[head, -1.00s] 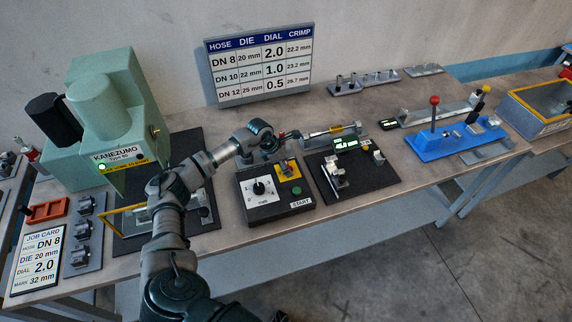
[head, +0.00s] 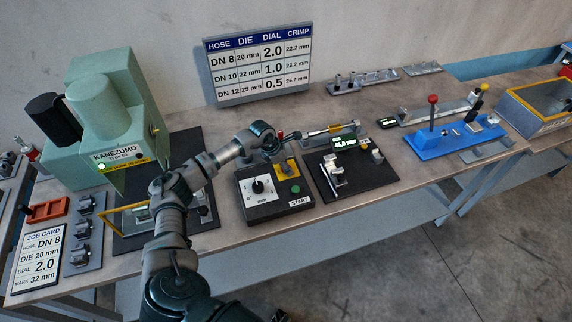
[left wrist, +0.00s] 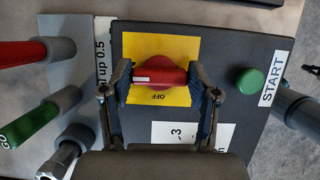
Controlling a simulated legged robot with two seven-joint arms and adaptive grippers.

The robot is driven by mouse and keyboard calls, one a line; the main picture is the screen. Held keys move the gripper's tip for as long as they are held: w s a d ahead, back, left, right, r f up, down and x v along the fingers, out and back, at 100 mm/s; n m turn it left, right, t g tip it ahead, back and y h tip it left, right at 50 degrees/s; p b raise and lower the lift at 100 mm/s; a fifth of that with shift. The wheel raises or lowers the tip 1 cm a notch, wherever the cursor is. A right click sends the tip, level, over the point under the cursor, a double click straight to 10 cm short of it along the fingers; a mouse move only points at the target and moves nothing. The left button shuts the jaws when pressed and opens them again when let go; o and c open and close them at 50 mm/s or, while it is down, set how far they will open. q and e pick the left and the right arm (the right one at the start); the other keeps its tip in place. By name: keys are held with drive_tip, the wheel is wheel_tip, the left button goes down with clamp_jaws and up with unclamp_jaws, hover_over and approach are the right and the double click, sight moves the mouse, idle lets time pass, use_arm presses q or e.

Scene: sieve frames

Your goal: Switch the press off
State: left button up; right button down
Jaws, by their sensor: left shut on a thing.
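The red rotary switch (left wrist: 158,76) sits on a yellow plate (left wrist: 185,45) marked OFF, on the dark control box (head: 278,206). My left gripper (left wrist: 158,84) is shut on the red switch, one finger at each end of its handle. The handle lies crosswise in the left wrist view, with a white mark at its left end. In the head view my left gripper (head: 286,160) is over the yellow plate and largely hides the switch. The green press (head: 112,115) stands at the left with a lit lamp (head: 101,166).
The box also bears a white dial (head: 259,187) and a green START button (left wrist: 250,81). Behind the gripper is a grey rack (left wrist: 75,75) with red and green handles. A black mat (head: 350,182) with a fixture lies right of the box.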

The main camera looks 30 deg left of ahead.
use_arm(q)
drive_tip(key=n+y, duration=0.1)
drive_tip(key=n, duration=0.2)
drive_tip(key=shift+s+f+p, duration=0.1)
drive_tip(key=shift+p, duration=0.2)
drive_tip(key=n+y, duration=0.1)
drive_tip(key=n, duration=0.2)
drive_tip(key=shift+d+f+n+t, duration=0.1)
drive_tip(key=shift+n+t, duration=0.3)
drive_tip(key=n+y+b, duration=0.1)
drive_tip(key=n, duration=0.1)
drive_tip(key=n+y+b, duration=0.1)
drive_tip(key=n, duration=0.2)
drive_tip(key=shift+d+f+n+y, duration=0.1)
drive_tip(key=shift+n+y, duration=0.2)
drive_tip(key=n+b, duration=0.1)
drive_tip(key=n, duration=0.1)
drive_tip(key=n+g+y, duration=0.1)
drive_tip(key=n, duration=0.2)
drive_tip(key=shift+g+y+b, duration=0.3)
drive_tip(key=shift+b, duration=0.1)
drive_tip(key=o, duration=1.2)
drive_tip(key=shift+c, duration=0.2)
drive_tip(key=shift+r, duration=0.3)
